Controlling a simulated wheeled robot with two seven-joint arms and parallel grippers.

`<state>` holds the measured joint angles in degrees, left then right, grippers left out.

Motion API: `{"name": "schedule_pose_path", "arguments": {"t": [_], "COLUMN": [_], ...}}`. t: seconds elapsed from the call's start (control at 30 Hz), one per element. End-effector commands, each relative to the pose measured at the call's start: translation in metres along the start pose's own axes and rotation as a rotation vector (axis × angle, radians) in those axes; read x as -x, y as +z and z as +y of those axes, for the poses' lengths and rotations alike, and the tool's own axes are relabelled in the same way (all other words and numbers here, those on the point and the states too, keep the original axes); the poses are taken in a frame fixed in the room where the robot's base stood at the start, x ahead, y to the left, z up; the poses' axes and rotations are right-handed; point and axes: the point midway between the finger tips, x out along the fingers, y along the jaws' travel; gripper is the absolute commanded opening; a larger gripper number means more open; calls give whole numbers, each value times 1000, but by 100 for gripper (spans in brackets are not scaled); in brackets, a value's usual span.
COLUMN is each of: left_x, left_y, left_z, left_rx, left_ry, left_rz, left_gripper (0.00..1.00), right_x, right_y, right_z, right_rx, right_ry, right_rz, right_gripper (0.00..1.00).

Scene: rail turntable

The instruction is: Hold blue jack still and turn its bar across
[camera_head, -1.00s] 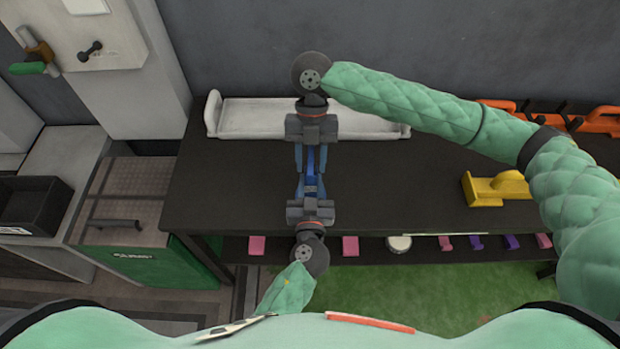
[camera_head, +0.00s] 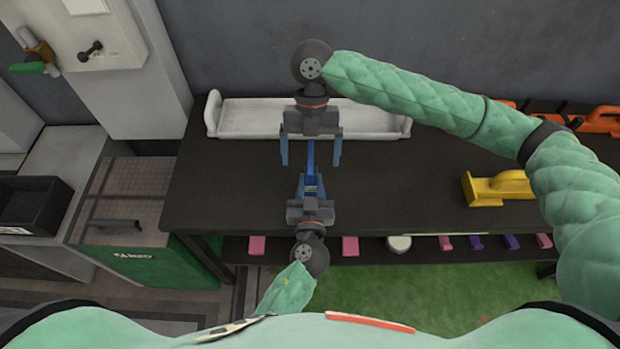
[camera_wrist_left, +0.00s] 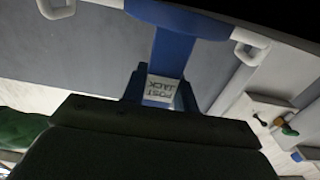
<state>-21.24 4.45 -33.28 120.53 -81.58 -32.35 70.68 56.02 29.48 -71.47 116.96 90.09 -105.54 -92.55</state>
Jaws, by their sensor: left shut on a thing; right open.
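The blue jack (camera_head: 311,160) stands over the dark table, in line between my two grippers. My left gripper (camera_head: 311,183) comes in from the near side and is shut on the jack's blue body. In the left wrist view the jack's post (camera_wrist_left: 163,55) rises between the fingers, with a white label reading POST JACK. A wide blue head with pale pieces out to both sides shows at the top there; I cannot tell for sure that these are the bar. My right gripper (camera_head: 311,162) is open on the far side, its fingers wide apart either side of the jack.
A long white tray (camera_head: 260,118) lies along the back of the table (camera_head: 400,180). A yellow object (camera_head: 498,188) and orange objects (camera_head: 598,120) stand to the right. Pink and purple pieces sit on a lower shelf. A black bin (camera_head: 35,205) is at far left.

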Motion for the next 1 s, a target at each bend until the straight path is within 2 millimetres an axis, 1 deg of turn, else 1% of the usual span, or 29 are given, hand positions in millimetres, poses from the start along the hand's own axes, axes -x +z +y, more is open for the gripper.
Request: {"name": "schedule_pose_path", "arguments": {"t": [0.7, 0.83, 1.0], "left_x": [0, 0, 0], "left_y": [0, 0, 0], "left_z": [0, 0, 0], "left_rx": [0, 0, 0], "left_ry": [0, 0, 0], "left_rz": [0, 0, 0], "left_gripper": [0, 0, 0], "right_x": [42, 47, 49], "right_y": [-20, -23, -24], "right_z": [0, 0, 0], "right_rx": [0, 0, 0], "right_ry": [0, 0, 0], "right_rz": [0, 1, 1], "right_gripper": [91, 91, 91]}}
